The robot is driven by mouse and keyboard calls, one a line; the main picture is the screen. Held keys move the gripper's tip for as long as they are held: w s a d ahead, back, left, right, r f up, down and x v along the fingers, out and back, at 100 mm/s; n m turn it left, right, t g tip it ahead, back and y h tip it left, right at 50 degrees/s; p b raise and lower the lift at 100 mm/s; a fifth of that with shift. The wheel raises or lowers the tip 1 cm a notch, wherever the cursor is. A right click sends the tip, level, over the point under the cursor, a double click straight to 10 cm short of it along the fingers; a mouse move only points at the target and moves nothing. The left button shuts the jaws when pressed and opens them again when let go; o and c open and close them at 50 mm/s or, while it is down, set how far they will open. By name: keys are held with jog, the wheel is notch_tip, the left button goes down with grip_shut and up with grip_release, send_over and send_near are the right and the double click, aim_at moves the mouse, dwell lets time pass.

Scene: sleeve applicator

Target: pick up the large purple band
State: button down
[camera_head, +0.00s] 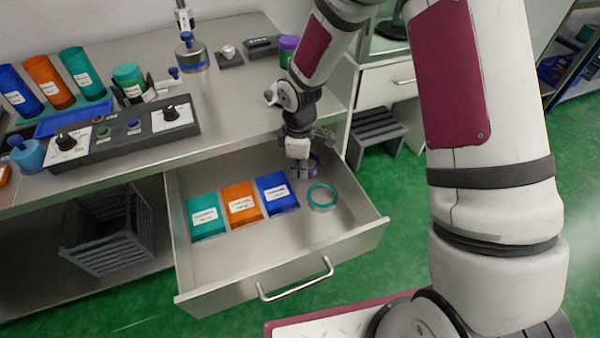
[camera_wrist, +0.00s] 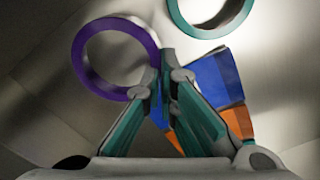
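The large purple band (camera_head: 315,161) is a ring at the back right of the open drawer, partly hidden by my gripper (camera_head: 301,172) in the head view. In the wrist view the purple band (camera_wrist: 83,62) is a wide open ring at upper left. The tips of my gripper (camera_wrist: 161,72) are closed together at its right wall, one finger on the inside and one on the outside. The wall appears pinched between them. I cannot tell whether the band is clear of the drawer floor.
A teal band (camera_head: 322,206) lies close by in the drawer (camera_head: 250,262). Teal (camera_head: 206,216), orange (camera_head: 242,204) and blue (camera_head: 276,193) packs lie to its left. The worktop (camera_head: 225,105) overhangs behind. The drawer's front is bare.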

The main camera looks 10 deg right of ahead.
jog(key=s, duration=0.5)
jog(key=s+d+r, duration=0.1)
jog(key=s, duration=0.4)
jog(key=s+d+r, duration=0.1)
jog(key=s, duration=0.5)
jog(key=shift+r+p, duration=0.2)
jog(key=shift+p, duration=0.2)
jog(key=shift+r+p, duration=1.5)
